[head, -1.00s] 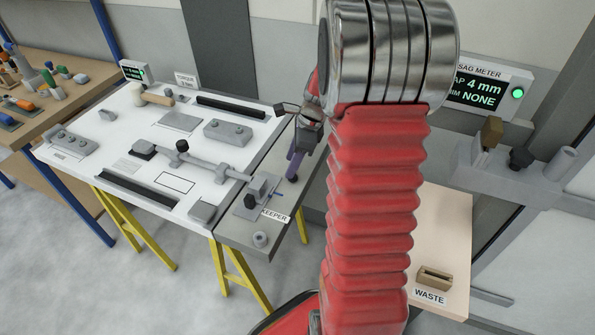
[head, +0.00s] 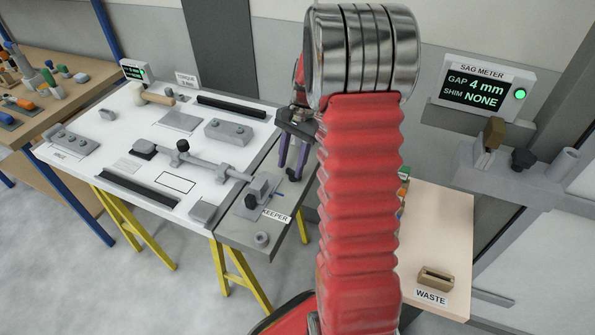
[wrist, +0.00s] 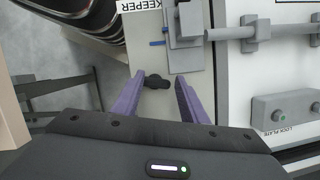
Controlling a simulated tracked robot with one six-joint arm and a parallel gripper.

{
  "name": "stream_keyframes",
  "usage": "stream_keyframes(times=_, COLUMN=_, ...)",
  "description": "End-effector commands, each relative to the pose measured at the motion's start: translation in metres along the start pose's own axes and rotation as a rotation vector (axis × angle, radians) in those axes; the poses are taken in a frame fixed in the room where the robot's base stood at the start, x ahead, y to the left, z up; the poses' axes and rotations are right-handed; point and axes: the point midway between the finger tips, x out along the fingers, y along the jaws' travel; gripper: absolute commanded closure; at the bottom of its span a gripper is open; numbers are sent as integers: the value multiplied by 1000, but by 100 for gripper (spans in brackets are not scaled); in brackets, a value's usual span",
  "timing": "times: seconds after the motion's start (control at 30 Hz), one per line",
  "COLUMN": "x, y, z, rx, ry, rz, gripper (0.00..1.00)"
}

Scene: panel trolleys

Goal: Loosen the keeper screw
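The grey keeper block (head: 262,184) sits on the grey side ledge beside the white panel, behind the KEEPER label (head: 275,216). A black knob (head: 251,201) stands at its plate; the block also shows at the top of the wrist view (wrist: 186,22). A small dark knobbed piece (wrist: 156,82) lies on the ledge, apart from the block. I cannot tell which dark piece is the keeper screw. My gripper (head: 290,170) is open, its purple fingers pointing down at the ledge. In the wrist view, the dark piece appears between the fingertips; contact cannot be told.
The white panel (head: 92,161) on yellow trestles carries a clamp bar, a mallet (head: 155,96) and blocks. The sag meter (head: 484,88) reads gap 4 mm, shim none. A WASTE box (head: 435,279) stands on a pale table at right. Open floor lies in front.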

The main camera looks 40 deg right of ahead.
Motion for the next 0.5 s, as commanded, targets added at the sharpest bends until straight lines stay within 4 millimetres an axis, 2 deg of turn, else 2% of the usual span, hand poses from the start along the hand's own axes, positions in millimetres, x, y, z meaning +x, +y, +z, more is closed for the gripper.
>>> stream_keyframes(times=0.03, x=31, y=11, z=-7, rx=7, ry=-10, rz=29, gripper=69)
stream_keyframes(times=0.27, x=29, y=12, z=-8, rx=9, ry=-10, rz=27, gripper=69)
stream_keyframes(times=0.5, x=8, y=13, z=-2, rx=11, ry=-8, rz=25, gripper=69)
